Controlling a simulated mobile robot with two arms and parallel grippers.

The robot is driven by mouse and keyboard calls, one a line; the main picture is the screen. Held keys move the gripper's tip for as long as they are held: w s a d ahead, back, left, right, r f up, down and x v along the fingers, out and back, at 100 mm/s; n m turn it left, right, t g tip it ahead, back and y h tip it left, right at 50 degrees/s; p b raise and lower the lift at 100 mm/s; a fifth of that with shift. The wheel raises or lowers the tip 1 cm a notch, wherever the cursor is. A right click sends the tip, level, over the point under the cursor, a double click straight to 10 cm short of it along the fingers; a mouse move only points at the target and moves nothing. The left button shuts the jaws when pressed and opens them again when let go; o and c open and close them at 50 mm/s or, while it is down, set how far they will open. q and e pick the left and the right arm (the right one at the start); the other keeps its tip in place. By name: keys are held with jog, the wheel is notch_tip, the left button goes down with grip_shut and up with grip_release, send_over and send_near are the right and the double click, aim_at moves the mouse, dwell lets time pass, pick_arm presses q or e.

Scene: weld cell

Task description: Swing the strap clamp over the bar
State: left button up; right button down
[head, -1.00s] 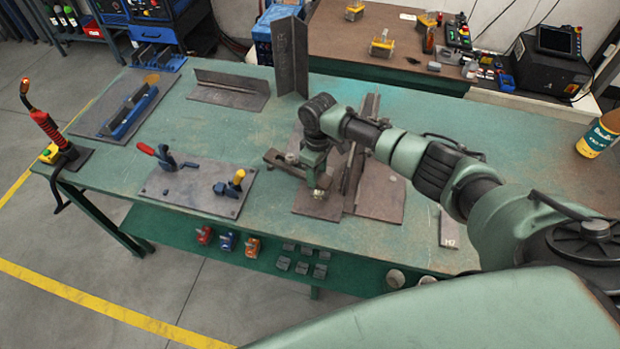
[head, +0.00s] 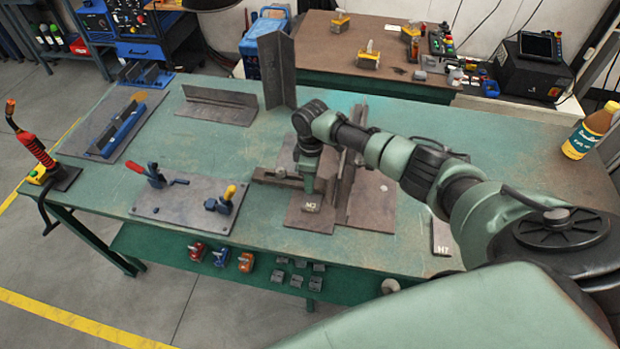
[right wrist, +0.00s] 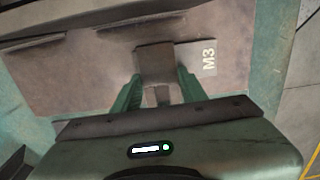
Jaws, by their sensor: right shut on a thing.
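The strap clamp (head: 270,179) is a flat brown steel bar beside a stud on the base plate (head: 308,218). Its left end sticks out to the left of my right gripper (head: 309,193). In the right wrist view, my right gripper (right wrist: 157,92) is shut on a brown end piece of the strap clamp (right wrist: 155,62), low over the plate, close to the M3 label (right wrist: 209,55). A long dark steel bar (head: 347,172) stands just right of the gripper in the head view. The hand partly hides the strap's right part, so I cannot tell whether it overlaps the bar. My left gripper is not in view.
A plate with toggle clamps (head: 185,203) lies to the left, and an upright angle piece (head: 277,70) stands behind. A bottle (head: 590,130) stands at the far right. The left middle of the green table (head: 190,140) is clear.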

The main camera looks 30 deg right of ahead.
jog(key=shift+w+r, duration=0.1)
jog(key=c, duration=0.8)
grip_release()
notch_tip(320, 180, up, 8)
jog(key=shift+f+b, duration=0.15)
jog(key=shift+b, duration=0.4)
